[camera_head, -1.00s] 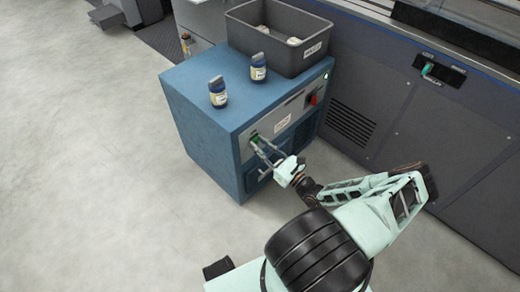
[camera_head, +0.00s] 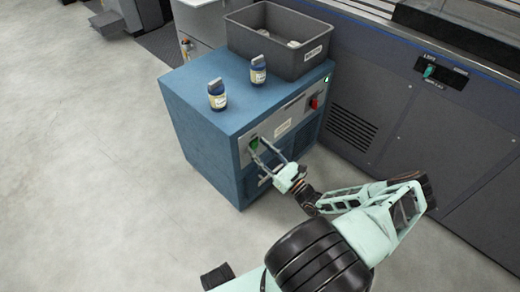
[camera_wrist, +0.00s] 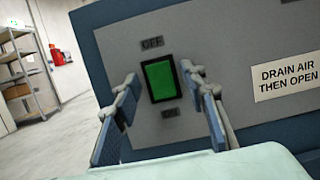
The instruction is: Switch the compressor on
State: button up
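The compressor appears to be the blue cabinet (camera_head: 215,155) with a grey front panel. A green rocker switch (camera_wrist: 161,80) in a black frame sits on this panel, with OFF above it and a small label, apparently ON, below. The switch also shows at the panel's left end in the head view (camera_head: 254,144). I cannot tell which side of the rocker is pressed in. My gripper (camera_head: 260,147) is open and empty in front of the panel. In the wrist view, its fingers stand to the left and right of the switch; contact with the panel is unclear.
A DRAIN AIR THEN OPEN label (camera_wrist: 287,76) is right of the switch. A red switch (camera_head: 314,102) sits farther right. A dark machine (camera_head: 400,110) borders the right; floor at left is clear.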

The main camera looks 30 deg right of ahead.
jog(key=shift+s, duration=0.1)
jog(key=v, duration=0.7)
jog(key=shift+s, duration=0.2)
